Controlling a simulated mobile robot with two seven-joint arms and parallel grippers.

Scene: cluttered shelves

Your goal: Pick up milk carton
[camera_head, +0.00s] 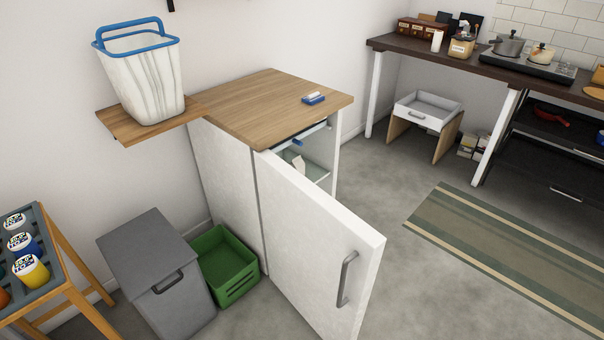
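A small white carton (299,163), which looks like the milk carton, stands inside the white fridge cabinet (226,172). Only its upper part shows; the open fridge door (318,240) hides the rest. The door is swung out toward the front right, with a grey handle (346,279) on its face. A small blue item (298,142) lies above the carton, near the fridge's upper shelf. Neither of my grippers is in view.
A wooden top (262,105) with a small blue-and-white item (313,98) covers the fridge. A grey bin (157,270) and green crate (228,265) stand left of the door. The floor right of the door is clear up to a striped rug (510,250).

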